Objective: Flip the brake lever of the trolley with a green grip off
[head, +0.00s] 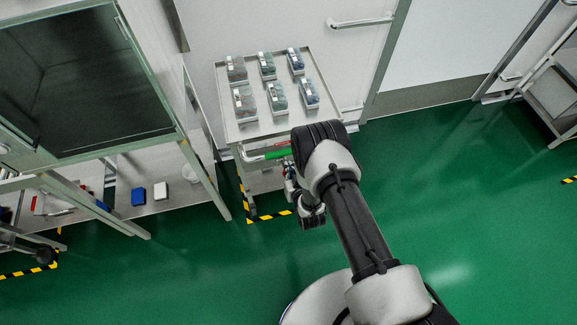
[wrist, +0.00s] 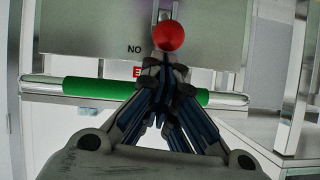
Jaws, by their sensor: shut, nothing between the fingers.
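The trolley (head: 232,120) stands by the wall in the head view, with a handle bar at its near edge. The bar's green grip (head: 278,154) also shows in the wrist view (wrist: 95,88), crossing behind my fingers. The brake lever's red ball knob (wrist: 168,36) hangs at the upper middle of the wrist view, in front of a grey panel and beside the letters "NO". A red label (wrist: 136,72) below it is partly hidden by my fingers. My gripper (wrist: 160,118) is shut and empty, apart from the knob in the picture. In the head view my arm mostly hides it.
Several bins of small parts (head: 243,103) stand on the trolley top. A cabinet with a dark window (head: 90,80) and a lower shelf is at the left. A door with a handle (head: 360,22) is behind. Green floor at the right is clear.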

